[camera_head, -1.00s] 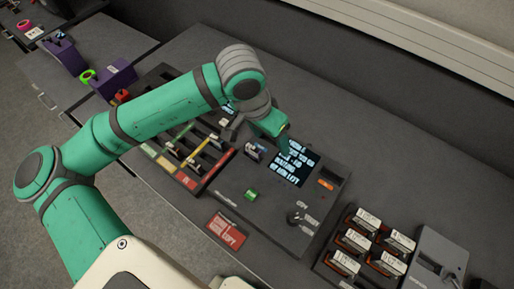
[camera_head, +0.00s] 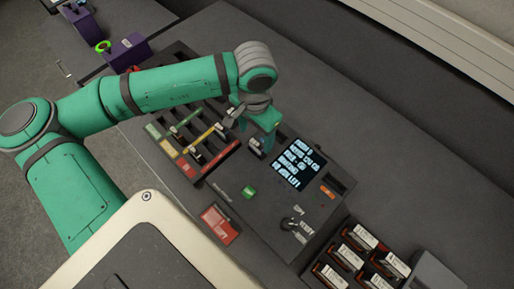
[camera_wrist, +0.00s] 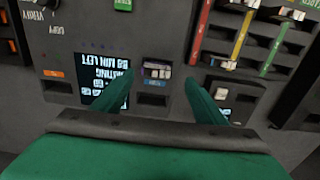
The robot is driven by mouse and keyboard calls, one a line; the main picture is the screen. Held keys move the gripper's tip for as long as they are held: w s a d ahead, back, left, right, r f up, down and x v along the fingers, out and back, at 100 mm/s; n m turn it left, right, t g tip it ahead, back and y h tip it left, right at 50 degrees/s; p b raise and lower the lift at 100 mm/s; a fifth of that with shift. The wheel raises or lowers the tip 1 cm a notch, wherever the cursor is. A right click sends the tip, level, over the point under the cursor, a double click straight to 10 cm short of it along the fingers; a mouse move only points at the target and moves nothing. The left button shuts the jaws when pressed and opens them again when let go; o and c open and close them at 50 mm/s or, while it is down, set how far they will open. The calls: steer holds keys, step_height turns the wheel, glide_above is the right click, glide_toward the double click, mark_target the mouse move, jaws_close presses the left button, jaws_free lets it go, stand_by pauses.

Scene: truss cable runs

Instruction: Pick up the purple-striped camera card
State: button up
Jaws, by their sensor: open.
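A small card with a white label and a faint purplish stripe (camera_wrist: 156,70) stands in a slot of the dark console, beside the lit screen, in the wrist view. In the head view it shows as a small pale and dark block (camera_head: 255,148), partly behind a finger. My gripper (camera_wrist: 158,78) is open and empty, with one green finger on each side of the card in the picture. I cannot tell how far above it the fingertips are. In the head view my gripper (camera_head: 256,136) points down over the card slots.
The lit screen (camera_head: 299,164) is right of the card. A rack with red, yellow and green strips (camera_head: 203,141) lies left. A black tray of labelled cards (camera_head: 359,250) stands at the lower right.

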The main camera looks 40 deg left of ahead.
mark_target(255, 144)
steer(key=f, duration=0.4)
steer(key=shift+s+d+f, duration=0.1)
steer(key=shift+s+d, duration=0.1)
steer(key=shift+d, duration=0.15)
steer(key=shift+a+f, duration=0.1)
steer(key=shift+f, duration=0.35)
steer(key=shift+s, duration=0.1)
steer(key=c, duration=1.2)
